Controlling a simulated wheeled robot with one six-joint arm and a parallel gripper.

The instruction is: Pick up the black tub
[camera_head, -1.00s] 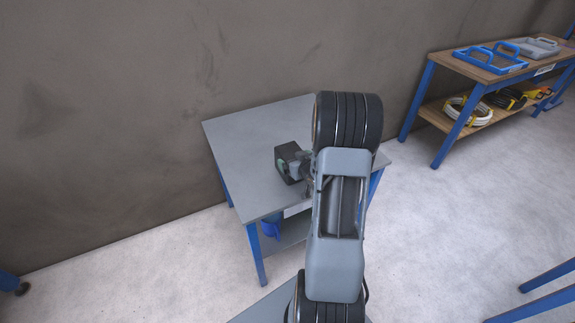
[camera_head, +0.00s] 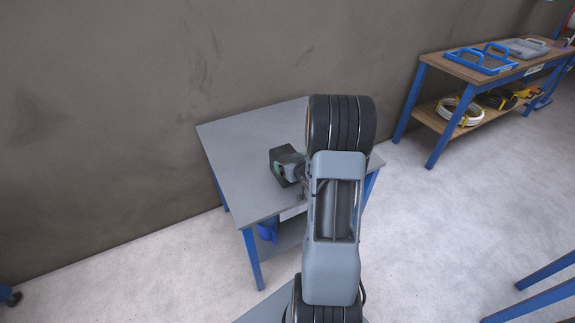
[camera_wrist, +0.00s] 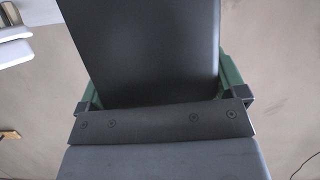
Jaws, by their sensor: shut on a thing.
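The black tub (camera_head: 281,156) shows in the head view at the middle of the grey table, just left of my arm, and it looks tilted. In the wrist view the tub (camera_wrist: 142,50) fills the upper middle as a smooth dark face. My gripper (camera_head: 291,172) is shut on the tub. In the wrist view its green fingers (camera_wrist: 162,90) lie along both sides of the tub. My arm hides part of the gripper and the table behind it. I cannot tell how far the tub is above the table top.
The grey table (camera_head: 235,150) with blue legs is mostly bare and stands near the brown wall. A blue container (camera_head: 267,231) sits on its lower shelf. A wooden bench (camera_head: 455,68) at the right holds a blue tray (camera_head: 481,61) and a grey tray (camera_head: 526,48), with coiled cables below.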

